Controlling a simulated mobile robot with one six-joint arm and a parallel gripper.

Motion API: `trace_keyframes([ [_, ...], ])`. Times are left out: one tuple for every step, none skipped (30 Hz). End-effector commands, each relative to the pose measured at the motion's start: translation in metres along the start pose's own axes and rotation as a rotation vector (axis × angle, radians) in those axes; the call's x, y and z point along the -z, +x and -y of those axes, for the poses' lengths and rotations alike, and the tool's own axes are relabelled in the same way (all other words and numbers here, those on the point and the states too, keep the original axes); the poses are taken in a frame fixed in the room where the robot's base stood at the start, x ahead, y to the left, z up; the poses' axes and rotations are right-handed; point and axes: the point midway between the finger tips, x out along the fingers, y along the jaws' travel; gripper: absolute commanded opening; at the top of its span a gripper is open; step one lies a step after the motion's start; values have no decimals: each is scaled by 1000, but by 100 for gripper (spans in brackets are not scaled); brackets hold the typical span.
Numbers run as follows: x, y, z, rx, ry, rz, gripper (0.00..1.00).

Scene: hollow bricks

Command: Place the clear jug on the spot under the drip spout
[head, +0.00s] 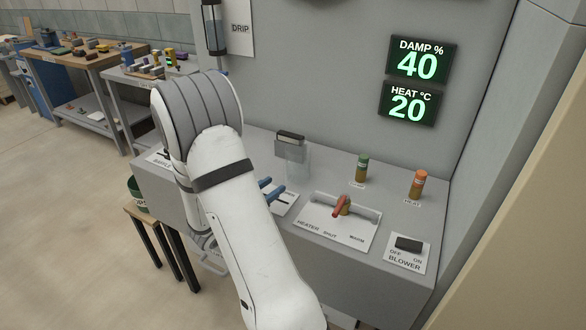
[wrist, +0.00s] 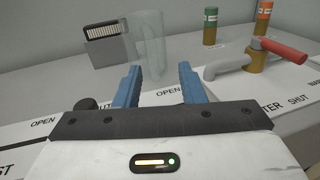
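The clear jug (head: 299,166) stands upright on the grey counter, beside a grey box with a dark top. In the wrist view the jug (wrist: 149,45) shows as a faint see-through cylinder beyond my fingertips. My gripper (wrist: 158,80) is open, its two blue fingers apart with nothing between them. In the head view my gripper (head: 270,188) is low over the counter, on the near side of the jug and apart from it. A DRIP sign (head: 240,28) hangs on the wall beside a dark-capped tube (head: 213,30). The spot under the spout is not visible; my arm covers that area.
The grey box (wrist: 105,45) stands close left of the jug. Right of my gripper is a tap with a red lever (head: 340,205). Green-capped (head: 361,168) and orange-capped (head: 418,185) cylinders stand behind it. A blower switch (head: 408,244) is at the right.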

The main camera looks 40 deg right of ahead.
Motion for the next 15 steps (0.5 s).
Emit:
trace_keyframes([
  [5,1,-4,-19,-17,9,36],
  [6,3,-6,-28,-23,13,36],
  [6,5,-8,-35,-28,17,36],
  [6,8,-8,-37,-29,18,36],
  [6,11,-9,-39,-30,19,36],
  [6,16,-9,-39,-30,20,36],
  [6,19,-10,-39,-30,20,36],
  [5,23,-10,-39,-30,20,36],
  [5,27,-10,-38,-29,20,36],
  [4,30,-10,-38,-29,19,36],
  [4,34,-10,-38,-29,19,36],
  [3,39,-11,-38,-29,19,36],
  [2,43,-11,-38,-28,19,36],
  [1,48,-12,-37,-28,19,36],
  [0,55,-13,-37,-29,18,36],
])
